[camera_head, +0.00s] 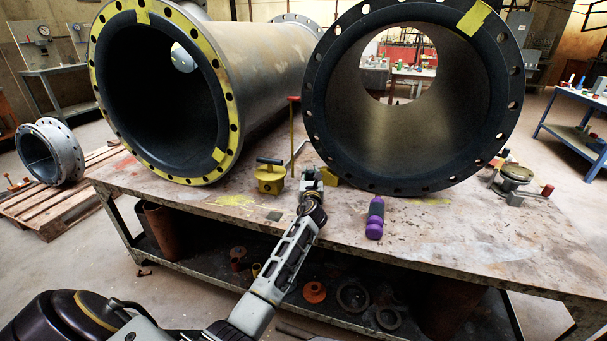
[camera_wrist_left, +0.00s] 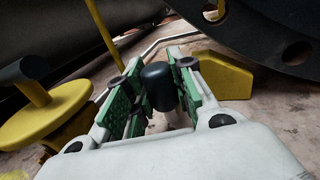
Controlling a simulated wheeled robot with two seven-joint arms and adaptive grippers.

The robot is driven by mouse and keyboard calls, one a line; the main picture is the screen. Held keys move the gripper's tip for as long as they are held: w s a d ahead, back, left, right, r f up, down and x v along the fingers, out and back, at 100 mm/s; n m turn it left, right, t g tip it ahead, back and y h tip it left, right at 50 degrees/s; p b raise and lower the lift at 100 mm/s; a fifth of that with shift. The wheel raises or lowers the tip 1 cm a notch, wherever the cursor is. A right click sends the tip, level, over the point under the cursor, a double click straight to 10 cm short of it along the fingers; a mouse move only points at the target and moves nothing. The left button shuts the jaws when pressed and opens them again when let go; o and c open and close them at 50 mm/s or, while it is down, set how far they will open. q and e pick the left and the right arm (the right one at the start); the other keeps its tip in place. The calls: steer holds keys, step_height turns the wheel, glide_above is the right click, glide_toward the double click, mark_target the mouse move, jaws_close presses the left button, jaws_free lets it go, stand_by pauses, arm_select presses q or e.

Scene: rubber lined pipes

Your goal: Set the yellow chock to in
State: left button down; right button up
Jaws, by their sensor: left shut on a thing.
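The yellow chock (camera_head: 328,178) is a small wedge-like block on the bench by the foot of the right pipe, partly hidden by my left gripper (camera_head: 311,176). In the left wrist view the yellow chock (camera_wrist_left: 222,75) lies just beyond the right finger, close to the dark pipe flange. My left gripper (camera_wrist_left: 158,92) has green-padded fingers closed around a black rounded knob (camera_wrist_left: 157,80). What the knob joins to is hidden below. My right gripper is not in view.
A yellow fixture with a black handle (camera_head: 269,177) stands left of my left gripper, with an upright yellow rod (camera_head: 292,125) behind. Two large pipes (camera_head: 272,60) (camera_head: 400,150) fill the back. The bench front right (camera_head: 470,240) is clear.

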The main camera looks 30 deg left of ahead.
arm_select(q)
steer(key=shift+w+d+f, duration=0.1)
steer(key=shift+w+d, duration=0.1)
steer(key=shift+d, duration=0.55)
steer(key=shift+w+d, duration=0.15)
steer(key=shift+d, duration=0.55)
steer(key=c, duration=1.2)
jaws_free()
steer(key=shift+d, duration=0.15)
steer(key=shift+v, duration=5.8)
steer(key=shift+s, duration=0.2)
